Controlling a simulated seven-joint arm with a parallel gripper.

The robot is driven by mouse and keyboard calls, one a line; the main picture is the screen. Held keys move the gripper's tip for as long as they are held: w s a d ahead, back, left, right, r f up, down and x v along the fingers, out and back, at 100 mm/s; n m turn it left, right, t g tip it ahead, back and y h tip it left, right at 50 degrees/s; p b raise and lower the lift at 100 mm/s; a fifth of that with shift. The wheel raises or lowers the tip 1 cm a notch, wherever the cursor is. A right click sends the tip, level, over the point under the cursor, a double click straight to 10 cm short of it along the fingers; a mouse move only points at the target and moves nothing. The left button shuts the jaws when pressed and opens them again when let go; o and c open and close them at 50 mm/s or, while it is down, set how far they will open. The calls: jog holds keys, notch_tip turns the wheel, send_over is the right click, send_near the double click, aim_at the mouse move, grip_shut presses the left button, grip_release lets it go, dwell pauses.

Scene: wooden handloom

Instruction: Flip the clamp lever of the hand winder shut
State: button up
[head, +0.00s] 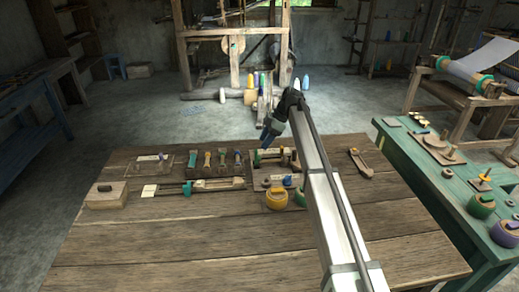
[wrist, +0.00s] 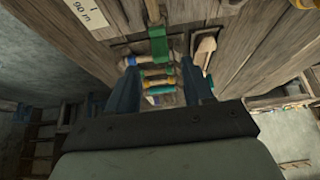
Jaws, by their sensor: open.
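My gripper (head: 267,134) is above the far part of the wooden table, its blue fingers pointing down. In the wrist view my gripper (wrist: 160,66) has its two fingers apart, with nothing held between them. A rack-like wooden device (head: 284,153) with a green end stands on the table below the gripper. I cannot tell for certain whether it is the hand winder, and no clamp lever can be made out. In the wrist view a green block (wrist: 158,45) on a wooden rod shows beyond the fingertips, with coloured spools (wrist: 158,88) seen between the fingers.
A green bench (head: 440,195) stands right. The table's front left is clear.

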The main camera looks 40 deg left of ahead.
jog(key=v, duration=0.5)
jog(key=shift+r, duration=0.3)
jog(key=shift+w+d, duration=0.1)
